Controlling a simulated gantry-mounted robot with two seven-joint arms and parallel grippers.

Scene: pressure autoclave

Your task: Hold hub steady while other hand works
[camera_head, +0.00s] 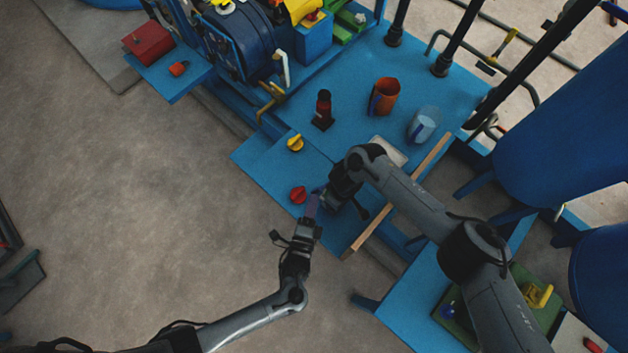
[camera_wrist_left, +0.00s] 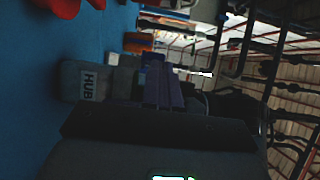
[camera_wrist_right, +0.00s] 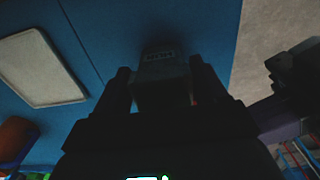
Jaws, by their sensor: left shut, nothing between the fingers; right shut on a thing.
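The hub is a dark grey block marked HUB in the left wrist view (camera_wrist_left: 88,84), low over the blue deck. My left gripper (camera_head: 312,205), with purple fingers (camera_wrist_left: 163,85), is shut and empty close beside the hub. I cannot tell whether they touch.
A red knob (camera_head: 298,195) lies near the deck's front edge, and a yellow knob (camera_head: 295,143) is behind it. A wooden strip (camera_head: 405,183) runs at right.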

